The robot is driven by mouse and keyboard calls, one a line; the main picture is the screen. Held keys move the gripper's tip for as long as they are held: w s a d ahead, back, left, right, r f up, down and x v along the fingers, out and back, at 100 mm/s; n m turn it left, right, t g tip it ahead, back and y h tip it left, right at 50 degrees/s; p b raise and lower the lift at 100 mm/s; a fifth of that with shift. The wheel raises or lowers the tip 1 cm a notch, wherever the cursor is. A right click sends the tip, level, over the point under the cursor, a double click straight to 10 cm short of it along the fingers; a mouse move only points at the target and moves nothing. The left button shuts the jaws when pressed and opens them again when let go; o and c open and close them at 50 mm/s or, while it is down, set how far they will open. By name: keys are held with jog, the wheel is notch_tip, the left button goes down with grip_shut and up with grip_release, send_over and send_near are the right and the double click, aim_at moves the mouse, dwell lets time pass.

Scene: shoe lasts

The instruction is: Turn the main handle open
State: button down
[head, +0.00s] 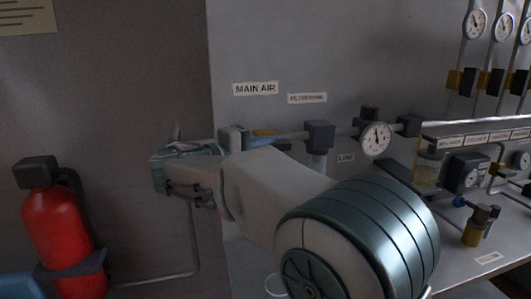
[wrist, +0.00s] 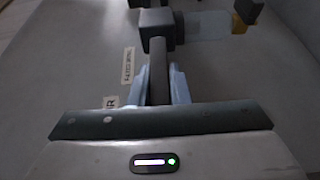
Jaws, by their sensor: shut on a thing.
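The main air valve (head: 235,138) sits on the pipe at the left end of the panel, below and left of the MAIN AIR label (head: 255,88). My arm and hand hide much of the valve's underside.
A dark block (head: 319,134) with a bowl and a pressure gauge (head: 375,139) stand along the pipe to the right. A red extinguisher (head: 63,228) hangs at the left. More gauges (head: 475,23) and valves fill the right.

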dwell(0.4)
jog(key=c, duration=1.4)
grip_release()
jog(key=shift+o, duration=0.2)
jog(key=b+v, duration=0.1)
jog(key=v, duration=1.2)
jog(key=shift+s+a+f, duration=0.2)
jog(key=shift+a+f, duration=0.1)
jog(key=shift+a, duration=0.05)
jog(key=shift+h, duration=0.3)
